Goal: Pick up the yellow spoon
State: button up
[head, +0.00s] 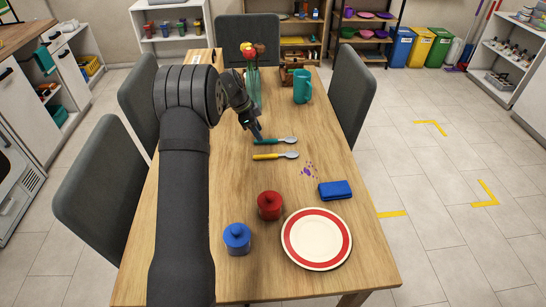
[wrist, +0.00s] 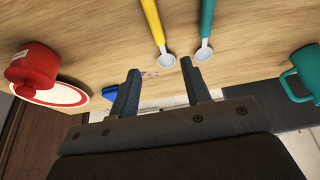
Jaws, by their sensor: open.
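The yellow spoon (head: 267,156) lies flat on the wooden table, its yellow handle to the left and its grey bowl to the right. In the wrist view the yellow spoon (wrist: 152,22) is at top centre, its bowl appearing between my fingertips. A teal-handled spoon (head: 270,141) lies parallel just beyond it; in the wrist view it is to the right (wrist: 207,20). My gripper (head: 257,136) is near the teal spoon's handle in the head view. In the wrist view my gripper (wrist: 160,67) is open, with nothing between its fingers. Its exact height above the table is unclear.
A teal mug (head: 302,86) and flower vase (head: 252,88) stand farther back. Chairs surround the table (head: 330,140).

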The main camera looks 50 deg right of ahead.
aim_at(272, 155)
jog(key=x, duration=1.2)
jog(key=shift+a, duration=0.15)
jog(key=shift+f, duration=0.2)
grip_shut()
